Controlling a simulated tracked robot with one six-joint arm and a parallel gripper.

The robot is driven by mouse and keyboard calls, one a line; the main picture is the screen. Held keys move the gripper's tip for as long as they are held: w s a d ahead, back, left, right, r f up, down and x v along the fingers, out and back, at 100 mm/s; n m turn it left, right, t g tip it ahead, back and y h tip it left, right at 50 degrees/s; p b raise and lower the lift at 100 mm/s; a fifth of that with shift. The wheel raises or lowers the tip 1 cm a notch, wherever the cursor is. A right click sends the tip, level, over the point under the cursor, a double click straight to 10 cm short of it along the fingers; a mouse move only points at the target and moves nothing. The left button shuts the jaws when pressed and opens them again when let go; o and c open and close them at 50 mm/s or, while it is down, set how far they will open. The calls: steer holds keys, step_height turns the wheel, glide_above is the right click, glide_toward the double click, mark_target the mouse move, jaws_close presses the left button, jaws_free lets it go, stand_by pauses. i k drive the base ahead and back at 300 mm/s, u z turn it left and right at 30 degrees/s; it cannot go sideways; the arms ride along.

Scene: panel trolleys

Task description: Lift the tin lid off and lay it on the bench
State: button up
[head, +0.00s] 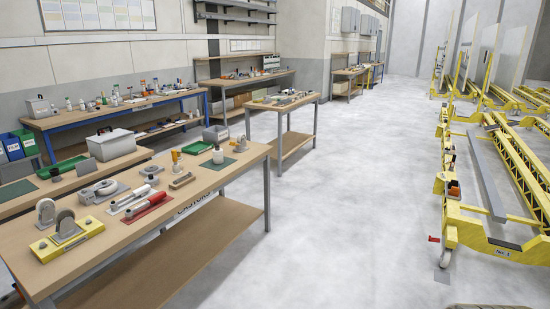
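The near wooden bench (215,180) runs across the left half of the head view, with a lower shelf. A light grey lidded box (113,147) with a small dark handle on top stands beyond its back edge; its lid (108,136) looks closed. A similar grey box (38,108) stands on the blue-framed bench farther back. I cannot tell for certain which container is the tin. A small white container (218,154) stands upright on the near bench. My gripper is not in view.
Yellow trolleys (500,235) stand at the right. The concrete floor (345,210) between is clear.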

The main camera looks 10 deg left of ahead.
mark_target(152, 180)
steer(key=u, duration=0.2)
steer(key=i, duration=1.6)
steer(key=u, duration=0.6)
steer(key=i, duration=0.8)
steer(key=u, duration=0.85)
steer(key=i, duration=0.65)
steer(key=u, duration=0.75)
steer(key=i, duration=0.85)
steer(key=u, duration=0.35)
